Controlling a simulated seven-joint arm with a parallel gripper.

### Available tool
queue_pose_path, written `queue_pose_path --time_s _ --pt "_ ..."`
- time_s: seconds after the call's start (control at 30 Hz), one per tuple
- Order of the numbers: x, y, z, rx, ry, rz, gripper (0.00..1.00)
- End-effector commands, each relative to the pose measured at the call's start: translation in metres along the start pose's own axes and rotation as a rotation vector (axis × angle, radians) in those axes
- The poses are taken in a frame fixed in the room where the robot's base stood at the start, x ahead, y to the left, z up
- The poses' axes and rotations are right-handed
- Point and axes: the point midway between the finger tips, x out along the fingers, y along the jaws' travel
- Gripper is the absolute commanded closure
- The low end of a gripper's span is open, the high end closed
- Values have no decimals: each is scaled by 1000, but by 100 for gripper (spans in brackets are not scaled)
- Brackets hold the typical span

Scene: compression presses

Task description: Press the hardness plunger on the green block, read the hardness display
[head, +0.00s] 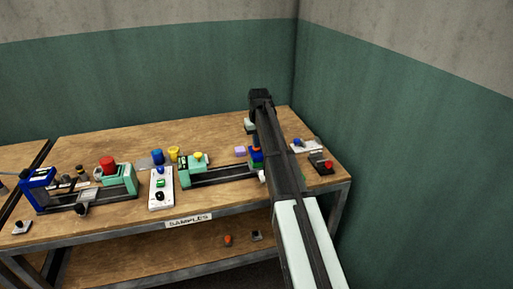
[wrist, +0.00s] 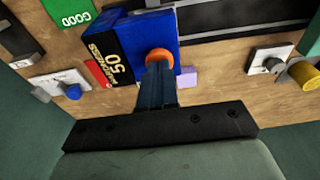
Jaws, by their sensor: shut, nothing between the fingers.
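The hardness tester (wrist: 135,35) is a blue box with an orange round plunger (wrist: 158,56) and a black display (wrist: 108,58). The display shows "50" above "HARDNESS", turned in the wrist view. The tester shows as a small blue shape (head: 255,150) beside my arm in the head view. My gripper (wrist: 158,68) is shut and empty, its fingertips at the plunger; I cannot tell whether they press it. A green panel (wrist: 66,10) marked "GOOD" lies at the upper left of the wrist view. I cannot make out a green block under the plunger.
A red piece (wrist: 103,76) lies beside the display, and a lilac block (head: 240,151) stands near the tester. Teal presses (head: 118,178) and a white panel (head: 161,199) stand along the table. A switch box with a blue knob (head: 298,142) is at right, near the wall.

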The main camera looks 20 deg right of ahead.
Motion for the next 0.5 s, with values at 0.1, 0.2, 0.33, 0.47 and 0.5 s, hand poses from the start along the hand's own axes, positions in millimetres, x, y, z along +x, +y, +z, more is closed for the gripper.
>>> queue_pose_path --time_s 0.1,0.2,0.33,0.47,0.5 --pt "-1 0 0 0 -2 0 100" --pt "-5 0 0 0 -1 0 100" --pt "-13 0 -2 0 -1 0 100" --pt "-20 0 -3 0 0 0 100" --pt "-22 0 -3 0 0 0 100"
